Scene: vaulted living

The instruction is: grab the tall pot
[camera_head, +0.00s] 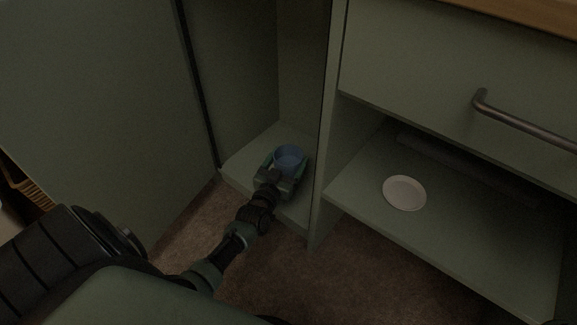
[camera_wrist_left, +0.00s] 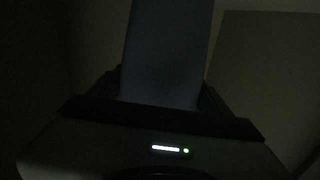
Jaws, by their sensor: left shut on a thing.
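A blue pot (camera_head: 289,158) stands on the low shelf inside the narrow left cabinet compartment. My left gripper (camera_head: 286,166) reaches in from below and is shut on the pot, with a finger on each side of it. In the left wrist view, the pot (camera_wrist_left: 166,55) is a dark bluish upright shape between the fingers; that view is very dark. I cannot tell whether the pot touches the shelf. My right gripper is not in view.
The compartment's shelf (camera_head: 243,165) is otherwise bare. A cabinet divider (camera_head: 327,130) stands close to the right of the pot. A white plate (camera_head: 404,193) lies on the right shelf (camera_head: 450,240), under a drawer with a metal handle (camera_head: 520,122). A large green panel (camera_head: 90,90) stands at left.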

